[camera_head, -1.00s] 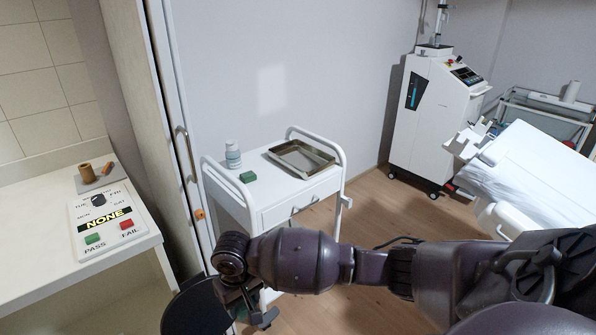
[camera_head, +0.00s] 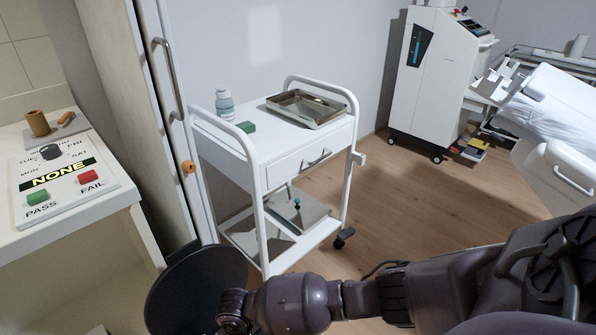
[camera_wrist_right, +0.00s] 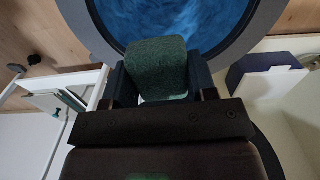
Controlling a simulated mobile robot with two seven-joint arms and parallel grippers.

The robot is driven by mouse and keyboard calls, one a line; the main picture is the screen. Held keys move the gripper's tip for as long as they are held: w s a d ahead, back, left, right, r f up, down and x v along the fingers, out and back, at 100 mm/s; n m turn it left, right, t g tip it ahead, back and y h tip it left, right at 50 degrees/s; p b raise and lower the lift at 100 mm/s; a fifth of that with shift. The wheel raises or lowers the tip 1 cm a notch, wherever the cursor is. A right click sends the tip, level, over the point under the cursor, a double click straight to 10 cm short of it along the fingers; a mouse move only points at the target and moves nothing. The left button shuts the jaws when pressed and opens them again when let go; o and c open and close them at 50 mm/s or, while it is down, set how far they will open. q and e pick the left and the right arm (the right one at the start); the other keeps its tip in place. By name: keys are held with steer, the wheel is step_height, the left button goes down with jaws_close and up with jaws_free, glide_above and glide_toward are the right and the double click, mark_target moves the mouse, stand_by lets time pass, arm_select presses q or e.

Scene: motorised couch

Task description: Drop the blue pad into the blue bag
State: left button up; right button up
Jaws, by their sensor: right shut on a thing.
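My right gripper (camera_wrist_right: 160,84) is shut on a dark green, rough pad (camera_wrist_right: 158,66) in the right wrist view; no blue pad shows. Beyond the pad is a round opening with a grey rim (camera_wrist_right: 262,22), lined by the blue bag (camera_wrist_right: 205,20). The pad overlaps the near part of the opening in this view; its height above it is hard to tell. In the head view my right arm comes in from the right along the bottom, and its fingers and the pad are out of sight. My left gripper is not in view.
A dark round thing (camera_head: 195,288) stands on the floor beside the cabinet. A counter panel (camera_head: 65,180) is at left.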

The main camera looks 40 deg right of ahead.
steer(key=shift+f, duration=0.95)
arm_select(q)
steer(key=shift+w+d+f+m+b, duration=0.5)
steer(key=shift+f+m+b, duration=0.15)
steer(key=shift+b, duration=1.4)
arm_select(e)
steer(key=shift+f, duration=2.8)
steer(key=shift+r, duration=0.1)
steer(key=o, duration=1)
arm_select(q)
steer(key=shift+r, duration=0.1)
